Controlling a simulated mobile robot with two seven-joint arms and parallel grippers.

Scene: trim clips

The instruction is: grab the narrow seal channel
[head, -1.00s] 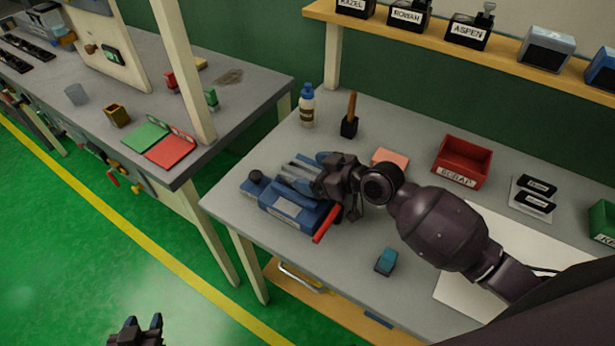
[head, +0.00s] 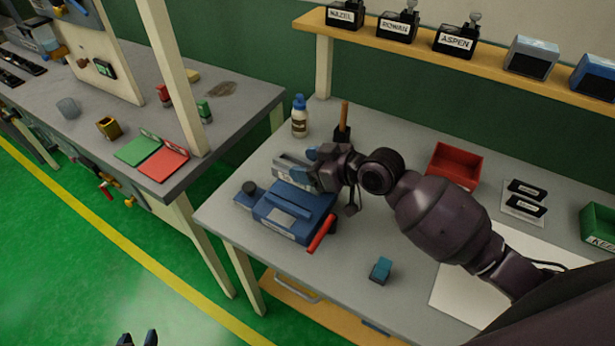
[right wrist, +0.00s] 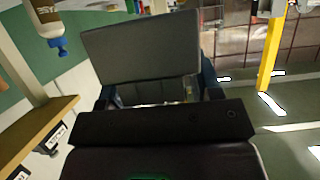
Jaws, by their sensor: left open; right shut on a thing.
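My right gripper (head: 305,174) is shut on a grey, flat-faced piece (head: 290,162), which I take for the narrow seal channel. It is held above the back of a blue fixture (head: 292,212) with a red handle (head: 321,234). In the right wrist view the grey piece (right wrist: 140,48) sits between blue fingertips, its broad face towards the camera. Its far side is hidden. My left gripper (head: 137,338) shows only its fingertips at the bottom edge, apart and empty, over the green floor.
A bottle (head: 300,117) and a black holder with a wooden handle (head: 342,132) stand behind the right gripper. A red bin (head: 455,166) is to the right. A small teal block (head: 381,270) lies near the front edge. The bench (head: 335,275) is clear around it.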

